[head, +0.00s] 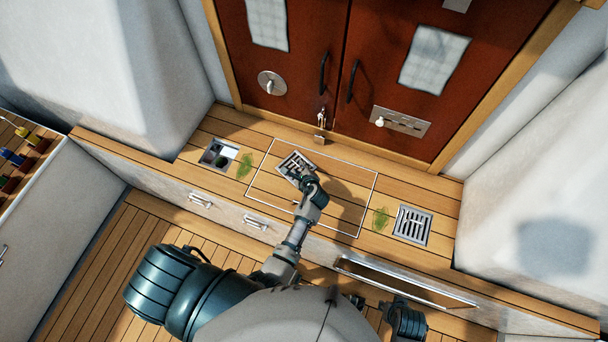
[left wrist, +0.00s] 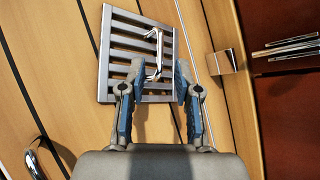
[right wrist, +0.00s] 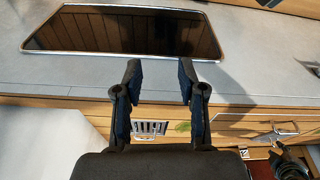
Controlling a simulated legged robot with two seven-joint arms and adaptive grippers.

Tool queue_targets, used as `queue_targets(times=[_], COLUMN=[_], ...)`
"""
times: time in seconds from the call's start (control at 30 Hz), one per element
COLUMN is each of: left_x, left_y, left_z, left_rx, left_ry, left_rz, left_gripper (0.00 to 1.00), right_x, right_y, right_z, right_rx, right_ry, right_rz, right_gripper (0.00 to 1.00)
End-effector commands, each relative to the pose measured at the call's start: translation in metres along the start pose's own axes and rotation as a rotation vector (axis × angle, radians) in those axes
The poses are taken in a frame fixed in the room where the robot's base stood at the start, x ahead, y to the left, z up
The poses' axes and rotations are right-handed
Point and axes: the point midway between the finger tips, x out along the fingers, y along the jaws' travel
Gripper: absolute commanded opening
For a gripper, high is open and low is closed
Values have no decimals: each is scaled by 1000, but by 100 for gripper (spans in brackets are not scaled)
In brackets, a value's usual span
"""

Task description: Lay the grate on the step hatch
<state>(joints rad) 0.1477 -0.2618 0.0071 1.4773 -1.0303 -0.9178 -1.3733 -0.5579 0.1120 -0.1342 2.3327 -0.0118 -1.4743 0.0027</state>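A slatted metal grate (head: 292,161) lies at the back-left part of the step hatch (head: 345,205), a wooden panel with a thin metal outline. The grate also shows in the left wrist view (left wrist: 112,72), with a pale loop handle (left wrist: 158,42) standing on it, close beside the outline. It looks flat; contact with the hatch is hard to confirm. My left gripper (left wrist: 160,70) is open over the grate, its fingertips apart on either side of the handle's near end. My right gripper (right wrist: 160,78) is open and empty, facing the step's front.
An open square drain (head: 220,155) is left of the hatch; a second grate (head: 413,225) sits to its right. Green patches (head: 244,166) lie near both. Red doors (head: 310,60) with a latch (head: 321,118) stand behind. A framed dark opening (right wrist: 125,32) is before my right gripper.

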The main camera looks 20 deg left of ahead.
Motion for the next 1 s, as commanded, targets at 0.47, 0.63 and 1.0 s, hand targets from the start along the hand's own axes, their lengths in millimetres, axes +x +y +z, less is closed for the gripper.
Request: queue_targets(times=[0.47, 0.63, 1.0], left_x=[-85, -87, -87], left_y=[-2, -2, -2], left_z=[-1, -1, -1], left_rx=[2, 1, 2], left_ry=[-3, -2, -3], left_rz=[0, 0, -1], left_gripper=[32, 32, 32], right_x=[65, 68, 68], right_y=[0, -1, -1], right_z=[10, 11, 11], right_rx=[-6, -6, -5], right_ry=[-15, -16, -17], right_rz=[-6, -5, -6], right_gripper=[40, 40, 40])
